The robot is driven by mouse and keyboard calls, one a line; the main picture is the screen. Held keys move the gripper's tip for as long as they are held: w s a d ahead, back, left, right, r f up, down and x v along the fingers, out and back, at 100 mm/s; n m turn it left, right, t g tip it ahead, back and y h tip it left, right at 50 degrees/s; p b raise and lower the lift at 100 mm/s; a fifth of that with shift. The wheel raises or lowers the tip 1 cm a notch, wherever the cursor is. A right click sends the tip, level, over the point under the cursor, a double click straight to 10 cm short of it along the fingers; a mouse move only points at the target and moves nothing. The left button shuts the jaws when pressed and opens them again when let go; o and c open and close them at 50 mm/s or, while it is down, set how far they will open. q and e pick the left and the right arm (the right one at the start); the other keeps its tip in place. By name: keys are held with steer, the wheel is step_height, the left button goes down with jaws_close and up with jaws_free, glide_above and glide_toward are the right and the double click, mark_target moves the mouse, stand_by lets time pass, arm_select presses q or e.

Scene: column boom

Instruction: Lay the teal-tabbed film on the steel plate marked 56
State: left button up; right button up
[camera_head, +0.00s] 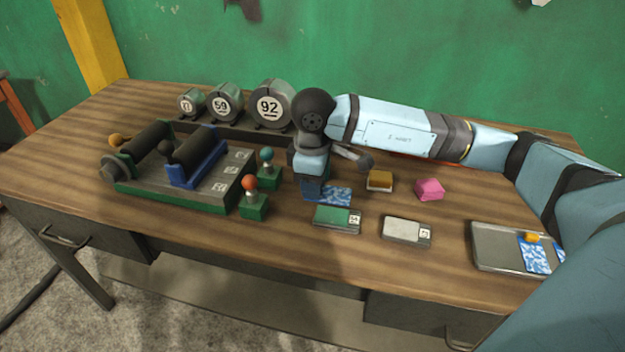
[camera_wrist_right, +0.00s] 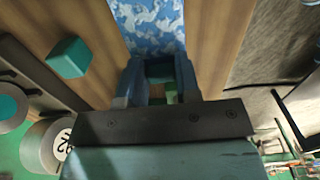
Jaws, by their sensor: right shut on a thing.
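A blue-and-white patterned film (camera_head: 335,195) extends from under my right gripper (camera_head: 313,194), just behind the green-faced plate; it also shows in the right wrist view (camera_wrist_right: 150,25). My right gripper points down and is shut on this film at its edge. The fingers hide its tab, so I cannot see the tab's colour. A green-faced plate (camera_head: 334,216) and a grey plate (camera_head: 402,229) lie near the front, each with a small number label too small to read surely. I cannot tell whether the film touches the table. My left gripper is not in view.
A grey tray (camera_head: 490,249) at the right holds another patterned film (camera_head: 535,257) with an orange tab. A pink block (camera_head: 429,189) and a yellow-brown block (camera_head: 380,180) lie nearby. Knobbed green blocks (camera_head: 253,207) and a roller fixture (camera_head: 170,195) stand left. Numbered drums (camera_head: 271,104) stand behind.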

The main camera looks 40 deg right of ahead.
step_height(320, 180, down, 5)
steer(key=shift+r+b, duration=0.1)
steer(key=shift+b, duration=1.1)
steer(key=shift+f+b, duration=0.3)
steer(key=shift+f, duration=0.2)
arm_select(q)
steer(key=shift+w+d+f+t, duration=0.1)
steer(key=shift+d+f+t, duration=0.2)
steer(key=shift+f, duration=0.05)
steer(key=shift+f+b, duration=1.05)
arm_select(e)
steer(key=shift+f, duration=0.2)
steer(key=o, duration=1.5)
steer(key=shift+c, duration=0.2)
